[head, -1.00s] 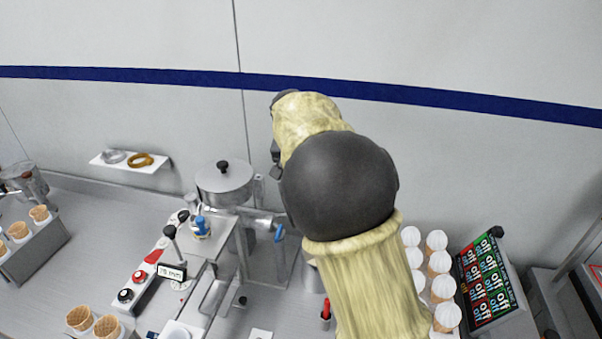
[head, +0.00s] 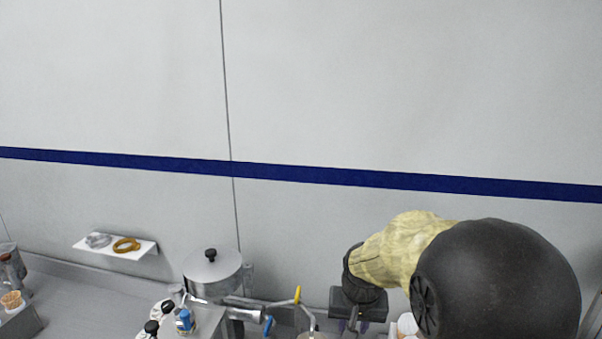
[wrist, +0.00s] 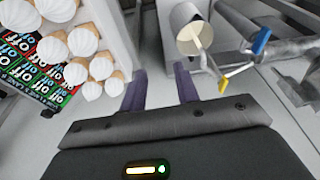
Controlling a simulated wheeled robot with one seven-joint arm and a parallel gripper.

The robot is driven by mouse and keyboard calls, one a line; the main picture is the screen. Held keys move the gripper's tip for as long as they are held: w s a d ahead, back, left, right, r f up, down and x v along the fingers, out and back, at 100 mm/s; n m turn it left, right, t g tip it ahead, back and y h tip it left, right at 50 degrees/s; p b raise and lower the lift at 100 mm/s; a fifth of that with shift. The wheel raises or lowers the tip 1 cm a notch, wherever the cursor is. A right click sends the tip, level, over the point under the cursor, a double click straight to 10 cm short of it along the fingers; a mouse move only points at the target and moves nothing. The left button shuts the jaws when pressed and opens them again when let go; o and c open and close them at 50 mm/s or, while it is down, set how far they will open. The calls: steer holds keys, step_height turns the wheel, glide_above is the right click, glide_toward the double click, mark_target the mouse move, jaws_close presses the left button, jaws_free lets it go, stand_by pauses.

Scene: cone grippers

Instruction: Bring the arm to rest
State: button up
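My gripper (wrist: 160,92) shows in the wrist view with its two dark purple fingers apart and nothing between them. Bare grey counter shows between and beyond the fingers. In the head view my gripper (head: 352,326) hangs at the lower right, to the right of the metal machine, and its fingertips are cut off by the bottom edge. My arm's cream sleeve and large black joint cover the lower right of the head view.
A steel machine with a lidded pot (head: 212,272) stands left of my gripper. A metal cup (wrist: 190,30) stands close to the right finger. A rack of white-topped cones (wrist: 82,42) and an "off" panel (wrist: 28,62) lie to the left.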

steer(key=s+d+f, duration=0.2)
steer(key=s, duration=0.5)
steer(key=s+d+f+n, duration=0.1)
steer(key=s+d+f, duration=0.1)
steer(key=s, duration=0.5)
steer(key=shift+d+f, duration=0.15)
steer(key=shift+f, duration=0.25)
stand_by(0.5)
steer(key=w+a+r+b, duration=0.2)
steer(key=w+a+r, duration=0.2)
steer(key=w+a, duration=0.2)
steer(key=w+a+r+m+t+b, duration=0.1)
steer(key=w+a+r, duration=0.3)
steer(key=w, duration=0.7)
steer(key=w+a+r+b, duration=0.3)
steer(key=w+a+r, duration=0.2)
steer(key=w+a, duration=0.2)
steer(key=shift+w+a+m+h+b, duration=0.3)
steer(key=shift+w+a+m+h, duration=0.1)
steer(key=shift+w, duration=0.75)
